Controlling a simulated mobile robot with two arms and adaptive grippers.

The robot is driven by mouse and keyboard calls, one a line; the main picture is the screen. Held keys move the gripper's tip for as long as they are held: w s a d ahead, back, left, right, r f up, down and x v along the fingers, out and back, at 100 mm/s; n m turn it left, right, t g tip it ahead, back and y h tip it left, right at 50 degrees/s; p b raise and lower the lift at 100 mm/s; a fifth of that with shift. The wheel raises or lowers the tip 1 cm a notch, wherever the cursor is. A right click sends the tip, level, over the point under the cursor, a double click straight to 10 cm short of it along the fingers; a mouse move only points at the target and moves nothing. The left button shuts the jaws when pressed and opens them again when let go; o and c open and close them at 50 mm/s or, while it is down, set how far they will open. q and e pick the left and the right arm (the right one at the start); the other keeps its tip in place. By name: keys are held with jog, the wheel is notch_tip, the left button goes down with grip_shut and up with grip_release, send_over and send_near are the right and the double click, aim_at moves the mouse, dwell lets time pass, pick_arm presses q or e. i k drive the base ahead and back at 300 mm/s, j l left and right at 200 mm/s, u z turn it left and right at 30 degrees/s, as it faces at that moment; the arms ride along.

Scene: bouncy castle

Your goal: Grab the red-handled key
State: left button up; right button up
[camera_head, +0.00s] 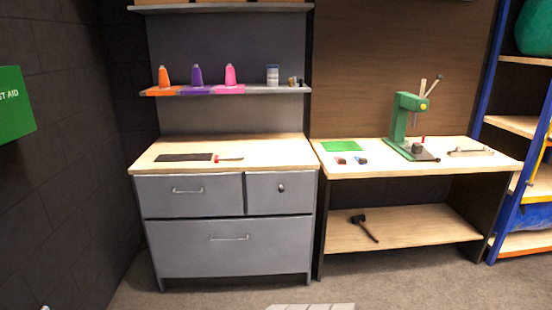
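A small red-handled item (341,160) with a dark part lies on the right workbench, in front of a green mat. It looks like the red-handled key, but it is too small to be sure. A similar blue-handled item (361,160) lies just to its right, apart from it. Another thin tool with a red end (228,158) lies on the grey cabinet's wooden top. Neither of my grippers can be made out; only a tiny pale bit shows at the bottom left edge, too little to identify.
The right workbench (333,172) also bears a green mat (342,146) and a green press (408,118). A dark hammer-like tool (366,228) lies on its lower shelf. The grey cabinet (230,240) stands to the left.

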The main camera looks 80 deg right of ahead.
aim_at(216, 158)
jog(key=z, duration=2.15)
jog(key=i, duration=1.1)
jog(key=l+z, duration=0.05)
jog(key=l, duration=0.05)
